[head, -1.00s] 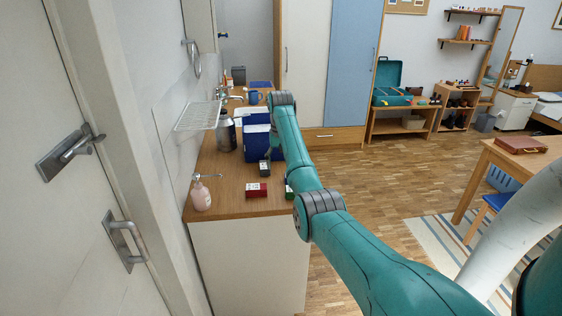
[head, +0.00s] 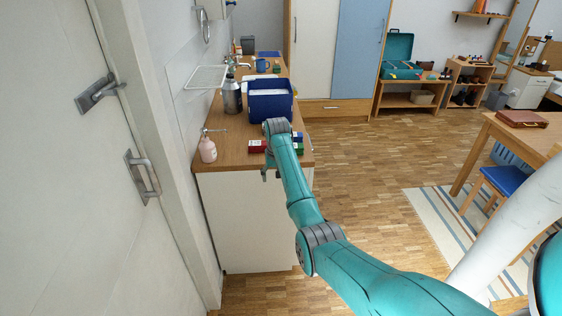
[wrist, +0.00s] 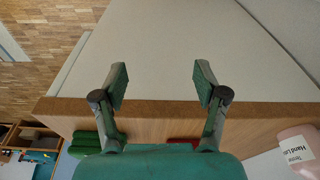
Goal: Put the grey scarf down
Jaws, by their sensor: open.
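I see no grey scarf in either view. My gripper (wrist: 160,82) is open, with nothing between its fingers. In the wrist view its fingertips lie over the plain pale front of the counter unit (wrist: 165,45), beyond the wooden counter edge. In the head view my gripper (head: 270,173) is at the front edge of the wooden counter (head: 232,158), partly hidden by my wrist.
On the counter are a pink soap bottle (head: 208,151), a red box (head: 257,146), a blue crate (head: 271,106), a dark flask (head: 231,97) and a blue mug (head: 262,66). A door (head: 60,180) stands left. Wooden floor (head: 370,150) is open to the right.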

